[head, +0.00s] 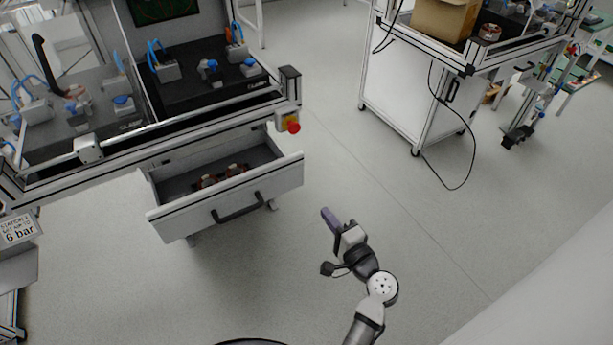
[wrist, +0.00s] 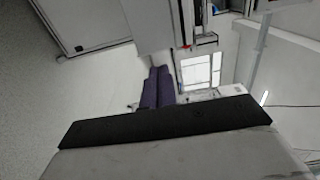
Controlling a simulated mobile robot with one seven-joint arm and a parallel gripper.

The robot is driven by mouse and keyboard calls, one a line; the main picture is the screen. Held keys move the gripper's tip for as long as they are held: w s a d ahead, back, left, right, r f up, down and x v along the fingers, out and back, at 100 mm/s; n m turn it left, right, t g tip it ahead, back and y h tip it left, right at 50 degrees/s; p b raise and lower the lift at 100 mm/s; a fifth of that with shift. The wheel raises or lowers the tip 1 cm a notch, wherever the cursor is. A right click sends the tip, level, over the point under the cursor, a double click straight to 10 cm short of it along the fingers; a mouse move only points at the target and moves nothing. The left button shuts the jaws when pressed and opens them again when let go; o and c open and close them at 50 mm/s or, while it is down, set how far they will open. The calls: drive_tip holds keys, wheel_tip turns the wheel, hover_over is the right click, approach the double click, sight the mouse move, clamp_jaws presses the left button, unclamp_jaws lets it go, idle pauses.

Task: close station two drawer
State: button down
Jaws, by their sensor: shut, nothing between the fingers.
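The station drawer (head: 262,184) is pulled out below the workbench at the left in the head view. Its front is light grey with a black bar handle (head: 238,208). A few copper-coloured parts lie inside it. My gripper (head: 328,215) is in front and to the right of the drawer, apart from it, over the floor. Its purple fingers are shut and empty. The fingers (wrist: 158,86) also show in the wrist view, pressed together. In the wrist view I cannot tell the drawer apart with certainty.
A white cabinet (head: 408,95) with a hanging cable stands at the upper right. The floor (head: 440,240) between is clear.

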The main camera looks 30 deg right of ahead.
drive_tip(key=p, duration=0.4)
approach(296, 175)
drive_tip(key=w, duration=0.5)
drive_tip(key=shift+w+r, duration=0.2)
drive_tip(key=shift+w, duration=0.05)
drive_tip(key=shift+w+f, duration=0.15)
drive_tip(key=shift+w, duration=0.5)
